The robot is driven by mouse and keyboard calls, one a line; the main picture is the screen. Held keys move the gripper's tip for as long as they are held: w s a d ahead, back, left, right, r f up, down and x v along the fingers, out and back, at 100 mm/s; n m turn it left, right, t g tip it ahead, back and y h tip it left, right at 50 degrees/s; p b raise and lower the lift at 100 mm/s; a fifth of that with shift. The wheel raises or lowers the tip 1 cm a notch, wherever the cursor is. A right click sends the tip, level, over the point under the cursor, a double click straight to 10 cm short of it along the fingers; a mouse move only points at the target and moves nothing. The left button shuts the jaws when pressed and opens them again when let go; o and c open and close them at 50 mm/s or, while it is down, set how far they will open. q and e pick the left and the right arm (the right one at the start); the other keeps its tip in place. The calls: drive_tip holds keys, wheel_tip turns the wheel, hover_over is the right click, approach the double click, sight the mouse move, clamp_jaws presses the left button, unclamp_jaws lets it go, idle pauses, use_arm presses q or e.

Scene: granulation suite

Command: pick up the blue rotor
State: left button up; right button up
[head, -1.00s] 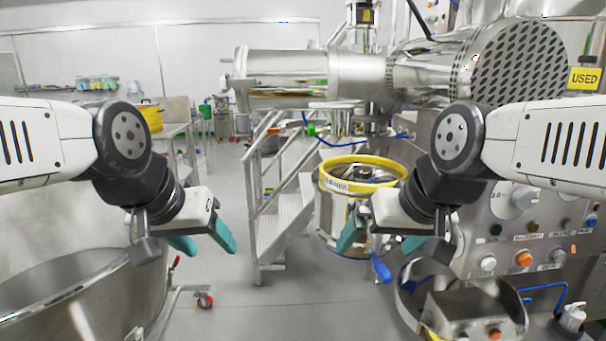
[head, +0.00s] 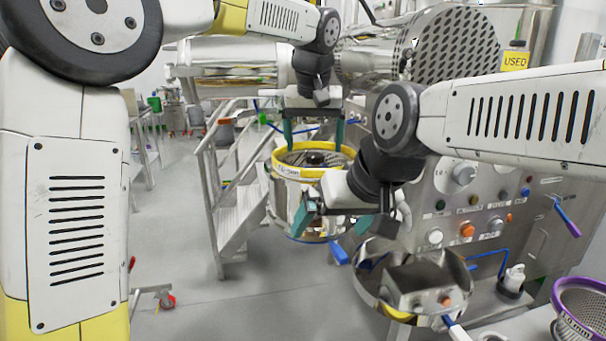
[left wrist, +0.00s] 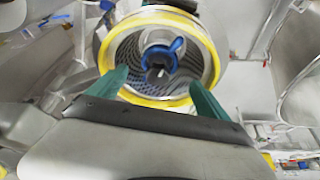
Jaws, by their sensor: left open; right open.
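The blue rotor (left wrist: 163,57) sits inside a round steel drum with a yellow rim (left wrist: 214,64), in the left wrist view. In the head view the drum's yellow rim (head: 283,171) shows below my left gripper, but the rotor's blue parts are not clear there. My left gripper (head: 313,138) is open and empty above the drum, its teal fingers pointing down. In the left wrist view its fingertips (left wrist: 156,80) straddle the near side of the drum opening, short of the rotor. My right gripper (head: 336,222) is open and empty in front of the drum's lower wall.
Metal stairs with railings (head: 233,215) stand left of the drum. A control panel (head: 480,205) is at the right. A steel bowl-like vessel (head: 366,285) lies below my right gripper. A purple-rimmed sieve (head: 557,296) is at the lower right.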

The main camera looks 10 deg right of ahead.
sight(314, 157)
use_arm(q)
drive_tip(key=x, duration=0.7)
drive_tip(key=shift+d+f, duration=0.1)
drive_tip(key=shift+f, duration=0.25)
drive_tip(key=shift+r, duration=0.15)
drive_tip(key=c, duration=1.8)
